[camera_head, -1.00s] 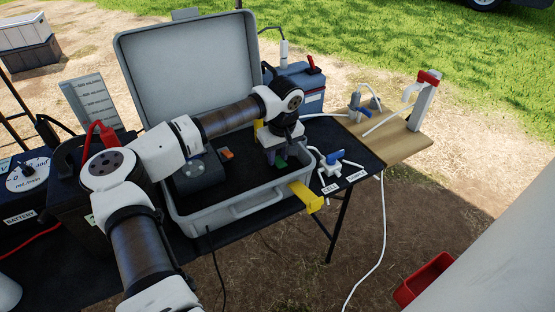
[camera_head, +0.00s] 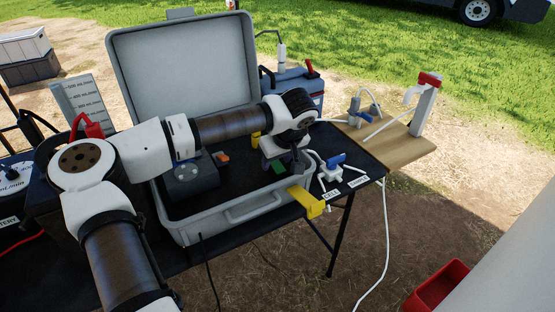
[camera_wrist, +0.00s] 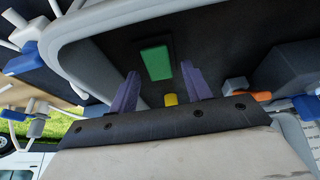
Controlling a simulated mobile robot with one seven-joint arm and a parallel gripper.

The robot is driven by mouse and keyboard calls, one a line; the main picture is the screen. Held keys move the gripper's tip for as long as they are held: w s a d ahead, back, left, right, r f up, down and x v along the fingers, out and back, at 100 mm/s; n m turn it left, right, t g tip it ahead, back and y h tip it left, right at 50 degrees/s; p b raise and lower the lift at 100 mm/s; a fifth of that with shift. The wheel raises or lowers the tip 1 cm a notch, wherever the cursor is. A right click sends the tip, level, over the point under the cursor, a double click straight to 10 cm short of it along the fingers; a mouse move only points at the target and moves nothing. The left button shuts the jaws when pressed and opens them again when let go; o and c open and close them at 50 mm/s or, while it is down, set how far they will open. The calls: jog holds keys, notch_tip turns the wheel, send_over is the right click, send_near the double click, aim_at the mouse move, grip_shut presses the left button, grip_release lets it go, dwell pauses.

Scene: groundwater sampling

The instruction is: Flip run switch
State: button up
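The open grey case (camera_head: 255,208) stands on the black table. A green block (camera_wrist: 155,63), possibly a switch, is on its dark panel; it also shows in the head view (camera_head: 279,167). An orange switch-like part (camera_head: 221,158) sits on the grey box in the case and shows at the right in the wrist view (camera_wrist: 262,96). I cannot tell which part is the run switch. My gripper (camera_wrist: 159,69) is over the right side of the case, its two purple fingers apart and empty. The green block shows between and beyond the fingertips. Contact cannot be told.
A yellow block (camera_head: 306,201) is at the case's front right corner. A blue-handled valve (camera_head: 334,161) with white tubing is right of the case. The raised lid (camera_head: 185,70) stands behind my arm. A battery with red parts (camera_head: 90,128) is at the left.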

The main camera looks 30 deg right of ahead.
jog(key=v, duration=1.3)
jog(key=shift+s+r+b, duration=0.15)
jog(key=shift+r+b, duration=0.15)
jog(key=shift+b, duration=0.15)
